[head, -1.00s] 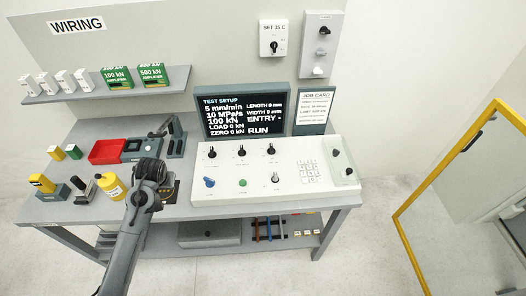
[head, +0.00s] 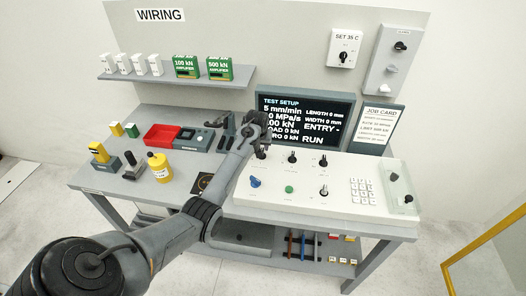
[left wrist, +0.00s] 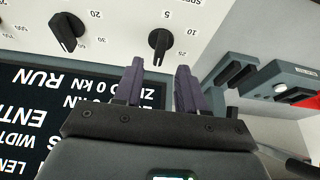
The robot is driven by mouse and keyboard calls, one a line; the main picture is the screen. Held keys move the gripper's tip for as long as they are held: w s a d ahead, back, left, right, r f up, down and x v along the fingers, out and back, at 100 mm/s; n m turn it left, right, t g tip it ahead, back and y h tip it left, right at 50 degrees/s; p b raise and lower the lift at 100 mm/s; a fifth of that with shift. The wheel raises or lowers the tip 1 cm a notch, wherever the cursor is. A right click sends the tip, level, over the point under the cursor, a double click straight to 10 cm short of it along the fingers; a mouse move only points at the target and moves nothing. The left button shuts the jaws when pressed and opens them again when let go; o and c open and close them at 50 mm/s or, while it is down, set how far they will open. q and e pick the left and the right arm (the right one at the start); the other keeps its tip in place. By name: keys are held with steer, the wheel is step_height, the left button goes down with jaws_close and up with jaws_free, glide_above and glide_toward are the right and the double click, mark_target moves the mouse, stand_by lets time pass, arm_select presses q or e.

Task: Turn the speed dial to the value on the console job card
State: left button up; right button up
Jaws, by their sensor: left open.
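The console (head: 300,190) has a back row of black pointer dials. Its leftmost dial (head: 261,155) is partly covered by my left gripper (head: 252,122). In the left wrist view that black dial (left wrist: 159,43) stands just beyond the fingertips (left wrist: 159,75), near the gap between them, with numbers such as 5, 10 and 25 around it. The fingers are open, empty and apart from the dial. A second dial (left wrist: 68,31) is left of it there. The job card (head: 378,123) stands behind the console at the right; its small lines are mostly unreadable.
A blue knob (head: 255,182) and green button (head: 290,189) sit in front of the dials.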

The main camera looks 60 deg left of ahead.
arm_select(q)
steer(key=shift+b+x, duration=0.3)
steer(key=shift+x, duration=2.3)
steer(key=shift+c, duration=0.3)
jaws_close()
